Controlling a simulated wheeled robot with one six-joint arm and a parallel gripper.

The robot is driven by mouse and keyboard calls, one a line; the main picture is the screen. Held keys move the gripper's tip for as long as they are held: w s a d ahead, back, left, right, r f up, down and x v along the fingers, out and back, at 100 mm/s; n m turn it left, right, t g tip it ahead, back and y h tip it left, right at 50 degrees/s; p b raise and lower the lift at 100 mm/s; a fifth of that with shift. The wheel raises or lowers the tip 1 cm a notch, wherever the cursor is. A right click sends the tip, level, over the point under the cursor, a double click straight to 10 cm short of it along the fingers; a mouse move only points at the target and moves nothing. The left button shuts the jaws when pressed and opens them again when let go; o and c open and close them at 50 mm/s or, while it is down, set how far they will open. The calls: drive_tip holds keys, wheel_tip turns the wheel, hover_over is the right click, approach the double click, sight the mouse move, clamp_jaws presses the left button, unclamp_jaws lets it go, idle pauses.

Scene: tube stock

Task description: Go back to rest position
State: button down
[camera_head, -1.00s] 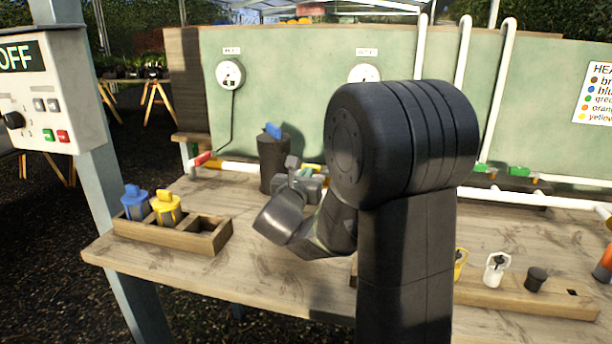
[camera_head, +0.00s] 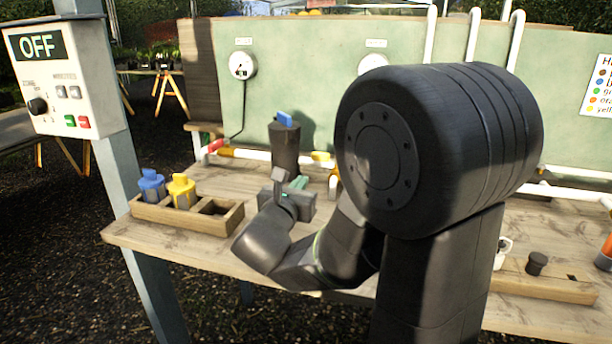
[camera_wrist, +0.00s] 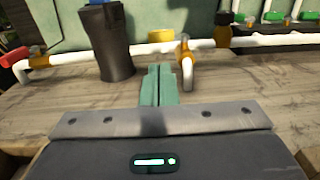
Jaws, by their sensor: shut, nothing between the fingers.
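My gripper (camera_head: 298,184) is above the wooden bench (camera_head: 215,255), in front of a dark cylinder with a blue top. In the wrist view its green fingers (camera_wrist: 158,86) are together with nothing between them. My dark arm fills the right middle of the head view and hides part of the bench and pipes.
The dark cylinder (camera_head: 286,148) stands before white pipes (camera_wrist: 150,48) with yellow and orange fittings. A wooden rack (camera_head: 155,213) at the left holds a blue-capped (camera_head: 151,184) and a yellow-capped piece (camera_head: 181,190). A control box (camera_head: 68,80) reads OFF. Another rack (camera_head: 560,288) lies right.

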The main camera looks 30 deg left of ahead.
drive_tip(key=shift+s+d, duration=0.15)
drive_tip(key=shift+s, duration=0.4)
drive_tip(key=shift+w, duration=0.15)
